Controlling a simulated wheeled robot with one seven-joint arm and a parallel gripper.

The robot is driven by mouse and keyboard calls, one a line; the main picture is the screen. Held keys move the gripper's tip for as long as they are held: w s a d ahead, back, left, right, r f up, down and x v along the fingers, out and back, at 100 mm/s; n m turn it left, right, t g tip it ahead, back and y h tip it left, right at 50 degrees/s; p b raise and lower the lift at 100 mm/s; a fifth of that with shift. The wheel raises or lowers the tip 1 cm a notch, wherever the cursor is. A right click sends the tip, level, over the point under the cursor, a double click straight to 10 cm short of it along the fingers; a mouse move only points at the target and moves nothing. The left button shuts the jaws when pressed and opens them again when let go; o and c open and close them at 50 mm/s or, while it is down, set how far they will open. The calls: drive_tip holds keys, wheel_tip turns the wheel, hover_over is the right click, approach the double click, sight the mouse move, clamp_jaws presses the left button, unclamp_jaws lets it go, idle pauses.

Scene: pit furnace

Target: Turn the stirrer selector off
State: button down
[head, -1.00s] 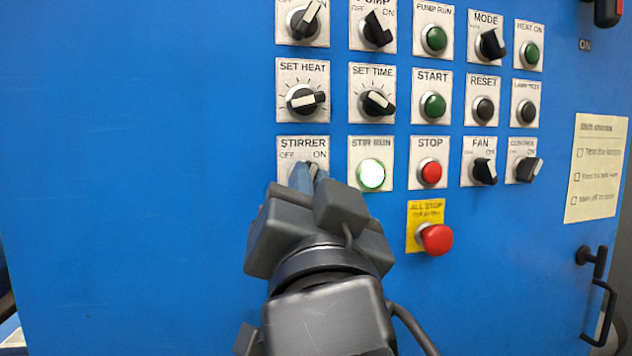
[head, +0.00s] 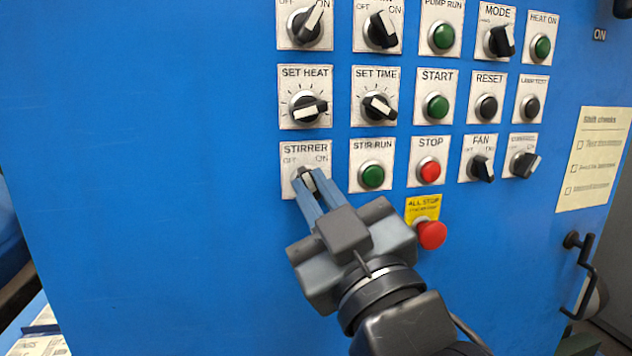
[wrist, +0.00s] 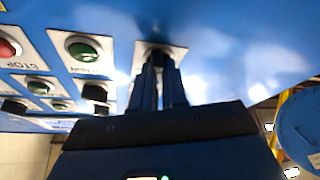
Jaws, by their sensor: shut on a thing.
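The stirrer selector (head: 305,176) is a dark knob with a pale bar on a white plate marked OFF at left and ON at right. In the head view its visible tip leans up and left, toward OFF; the fingers hide part of it. My gripper (head: 312,190) has its two blue fingers shut on this knob, reaching from the lower right. In the wrist view the fingers (wrist: 158,82) meet the knob at the plate (wrist: 178,52). The STIR RUN lamp (head: 373,177) beside it is dark green, unlit.
The red STOP button (head: 430,171) and the red ALL STOP mushroom button (head: 432,235) are right of my gripper. The SET HEAT dial (head: 307,107) is just above the selector. The blue panel (head: 150,180) is bare to the left. A black handle (head: 590,270) stands out at lower right.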

drive_tip(key=shift+n+g+y, duration=0.3)
drive_tip(key=shift+n, duration=0.6)
drive_tip(key=c, duration=1.2)
unclamp_jaws()
drive_tip(key=shift+o, duration=0.2)
drive_tip(key=b+v, duration=0.2)
drive_tip(key=v, duration=0.5)
drive_tip(key=shift+s+d+f+b, duration=0.2)
drive_tip(key=shift+s+b, duration=0.1)
